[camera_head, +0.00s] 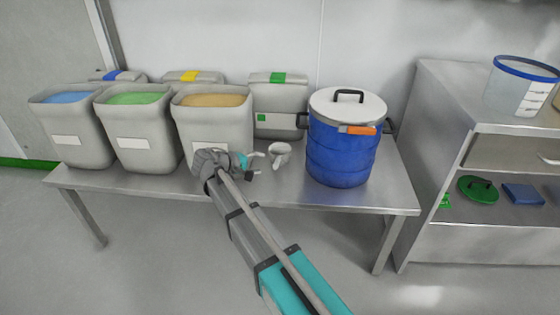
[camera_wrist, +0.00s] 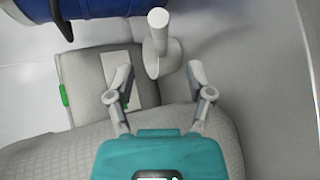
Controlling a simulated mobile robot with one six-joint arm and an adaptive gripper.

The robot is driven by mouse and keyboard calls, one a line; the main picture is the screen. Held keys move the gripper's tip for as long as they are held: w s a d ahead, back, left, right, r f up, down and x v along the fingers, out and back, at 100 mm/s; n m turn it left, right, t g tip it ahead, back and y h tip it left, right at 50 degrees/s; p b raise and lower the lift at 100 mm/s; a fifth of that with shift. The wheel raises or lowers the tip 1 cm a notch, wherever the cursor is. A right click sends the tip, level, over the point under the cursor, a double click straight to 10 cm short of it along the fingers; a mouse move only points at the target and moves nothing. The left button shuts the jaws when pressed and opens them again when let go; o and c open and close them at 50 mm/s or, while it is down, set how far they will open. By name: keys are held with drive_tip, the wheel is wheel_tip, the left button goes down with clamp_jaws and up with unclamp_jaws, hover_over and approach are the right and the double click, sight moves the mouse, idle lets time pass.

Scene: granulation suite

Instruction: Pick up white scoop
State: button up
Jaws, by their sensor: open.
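The white scoop (camera_head: 279,153) stands on the steel table, between the right-hand grey bin and the blue drum. In the wrist view the scoop (camera_wrist: 158,42) is at the top centre, its knobbed handle pointing up in the picture. My gripper (camera_head: 258,163) is just left of the scoop in the head view, with its fingers pointing toward it. In the wrist view my gripper (camera_wrist: 159,78) has its two fingers spread apart, and the scoop's lower end lies between and just beyond the fingertips. The gripper is open and empty. I cannot tell whether a finger touches the scoop.
The blue drum (camera_head: 342,150) with a white lid stands close to the right of the scoop. Grey bins with blue (camera_head: 72,130), green (camera_head: 138,130) and tan (camera_head: 214,118) contents stand left. A closed bin (camera_head: 279,98) is behind. A steel shelf (camera_head: 447,110) is at right.

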sight(276, 164)
drive_tip(key=shift+b+x, duration=0.3)
drive_tip(key=shift+x, duration=0.95)
drive_tip(key=b+x, duration=0.2)
drive_tip(key=x, duration=0.2)
drive_tip(key=shift+s+f, duration=0.1)
drive_tip(key=shift+f, duration=0.05)
drive_tip(key=shift+w+d+f, duration=0.15)
drive_tip(key=shift+w+d, duration=0.2)
drive_tip(key=shift+d, duration=0.15)
drive_tip(key=shift+c, duration=0.2)
clamp_jaws()
